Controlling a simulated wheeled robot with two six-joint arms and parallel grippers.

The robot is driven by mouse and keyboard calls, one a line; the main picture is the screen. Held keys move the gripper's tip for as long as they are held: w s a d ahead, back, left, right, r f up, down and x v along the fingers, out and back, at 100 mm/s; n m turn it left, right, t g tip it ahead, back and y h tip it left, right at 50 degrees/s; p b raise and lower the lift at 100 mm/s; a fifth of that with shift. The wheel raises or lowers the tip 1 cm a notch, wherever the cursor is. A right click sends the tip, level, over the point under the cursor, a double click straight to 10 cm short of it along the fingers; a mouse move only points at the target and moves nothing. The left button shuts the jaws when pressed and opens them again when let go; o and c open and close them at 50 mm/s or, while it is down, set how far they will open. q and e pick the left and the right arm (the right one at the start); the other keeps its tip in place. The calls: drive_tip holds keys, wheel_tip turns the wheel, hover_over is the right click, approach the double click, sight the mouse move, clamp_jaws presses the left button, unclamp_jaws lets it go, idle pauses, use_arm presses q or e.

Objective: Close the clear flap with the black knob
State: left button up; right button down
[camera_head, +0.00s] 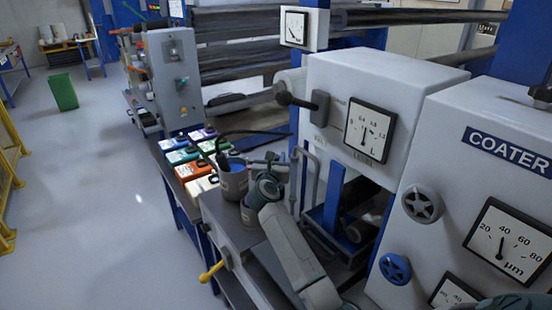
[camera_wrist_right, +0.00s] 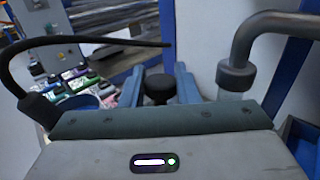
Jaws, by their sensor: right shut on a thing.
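My right gripper (camera_head: 270,161) reaches in above the machine's near tray, beside the coater cabinets. In the right wrist view its two blue-grey fingers (camera_wrist_right: 160,84) stand either side of a round black knob (camera_wrist_right: 159,90) and are shut on it. The clear flap itself cannot be made out in either view. In the head view the knob is hidden or too small to tell apart from the gripper. My left gripper is not in view.
A pot with blue liquid (camera_head: 232,181) and a black hose (camera_head: 245,134) stand left of my right gripper. A bent grey pipe (camera_wrist_right: 245,48) is close on the right in the wrist view. Coloured cartons (camera_head: 184,157) lie behind. The white coater cabinet (camera_head: 400,85) stands right.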

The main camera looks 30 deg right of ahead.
drive_tip(key=shift+a, duration=0.25)
drive_tip(key=shift+s+a+r, duration=0.1)
drive_tip(key=shift+a+r, duration=0.05)
drive_tip(key=shift+a, duration=0.8)
drive_tip(key=shift+s+a+f+b, duration=0.15)
drive_tip(key=shift+a+b, duration=0.15)
drive_tip(key=shift+a, duration=0.65)
drive_tip(key=shift+s+a+f+b, duration=0.1)
drive_tip(key=shift+a+b, duration=0.2)
drive_tip(key=shift+a, duration=0.7)
drive_tip(key=shift+s+a+f+b, duration=0.15)
drive_tip(key=shift+a+b, duration=0.15)
drive_tip(key=shift+a, duration=0.65)
drive_tip(key=shift+w, duration=0.1)
drive_tip(key=c, duration=1.3)
unclamp_jaws()
drive_tip(key=shift+o, duration=0.8)
drive_tip(key=shift+w+a, duration=0.1)
drive_tip(key=shift+a, duration=0.05)
